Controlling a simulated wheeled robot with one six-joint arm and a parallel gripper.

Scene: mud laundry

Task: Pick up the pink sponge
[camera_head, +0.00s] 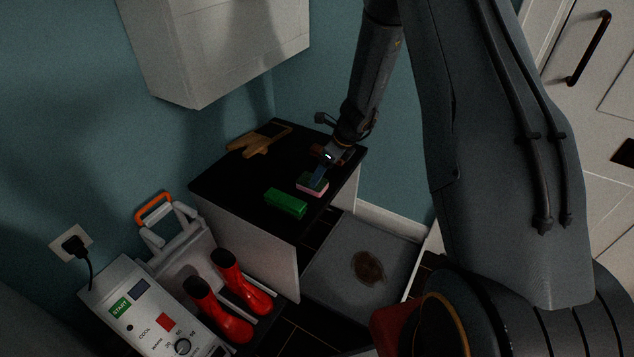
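The pink sponge (313,191) lies on the black top of a low cabinet (225,180), near its front right edge. Its rim shows pink, and a darker greenish patch shows on its upper face.
A green block (286,203) lies close to the left of the sponge. A wooden board-like object (258,138) lies at the back. A wall cabinet (215,45) hangs above. Red boots (230,290) and a white machine (150,310) stand below left. A grey mat (335,265) lies on the floor.

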